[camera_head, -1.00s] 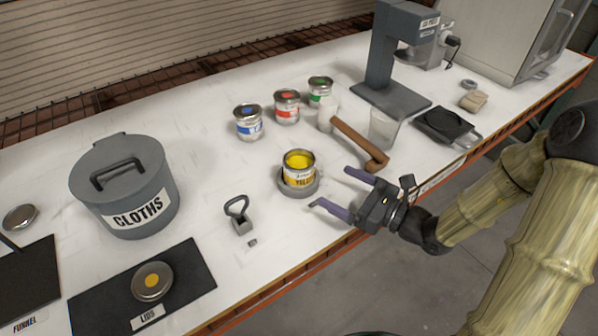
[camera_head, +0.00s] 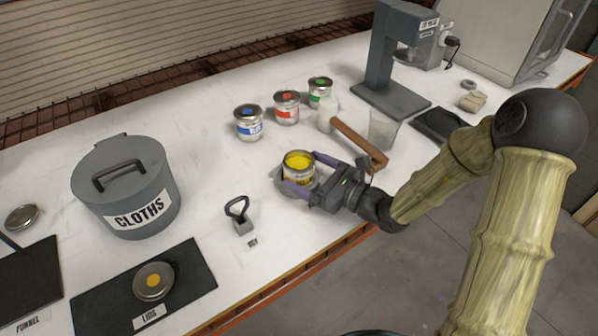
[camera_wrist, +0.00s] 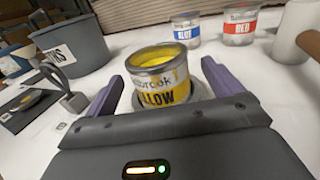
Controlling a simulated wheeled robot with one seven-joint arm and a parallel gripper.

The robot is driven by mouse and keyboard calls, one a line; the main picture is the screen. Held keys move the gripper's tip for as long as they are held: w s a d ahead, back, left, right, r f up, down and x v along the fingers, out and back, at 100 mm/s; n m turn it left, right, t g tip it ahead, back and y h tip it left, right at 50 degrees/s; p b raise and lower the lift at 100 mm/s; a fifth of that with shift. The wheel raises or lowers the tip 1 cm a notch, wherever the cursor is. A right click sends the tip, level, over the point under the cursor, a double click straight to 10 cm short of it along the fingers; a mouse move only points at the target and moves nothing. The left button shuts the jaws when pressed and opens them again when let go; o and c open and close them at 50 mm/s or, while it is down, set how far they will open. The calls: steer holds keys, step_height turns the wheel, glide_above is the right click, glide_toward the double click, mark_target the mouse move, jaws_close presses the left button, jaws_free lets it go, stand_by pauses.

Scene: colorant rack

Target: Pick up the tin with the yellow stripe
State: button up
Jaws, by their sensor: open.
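The yellow-striped tin (camera_head: 298,165) stands upright and lidless on a low grey round base (camera_head: 284,187), with yellow paint showing inside. It also shows in the wrist view (camera_wrist: 158,78), its label partly reading "LLOW". My gripper (camera_head: 305,172) is open around the tin, with one purple finger on each side. In the wrist view the fingers (camera_wrist: 160,85) flank the tin, with a visible gap on the right; I cannot tell whether either finger touches it. The tin's lower part is partly hidden by my gripper.
Blue (camera_head: 248,122), red (camera_head: 287,107) and green (camera_head: 320,92) tins stand behind. A mallet (camera_head: 358,142) lies close on the right. A grey weight with a loop handle (camera_head: 240,217), a cloths bin (camera_head: 125,187) and a lids mat (camera_head: 195,270) are to the left.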

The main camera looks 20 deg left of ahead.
steer(key=x, duration=0.2)
steer(key=shift+w+a, duration=0.1)
steer(key=shift+a, duration=0.25)
steer(key=shift+c, duration=0.2)
steer(key=c, duration=1.2)
steer(key=shift+r, duration=0.3)
step_height(320, 180, up, 9)
steer(key=p, duration=0.1)
steer(key=shift+r, duration=0.25)
stand_by(0.7)
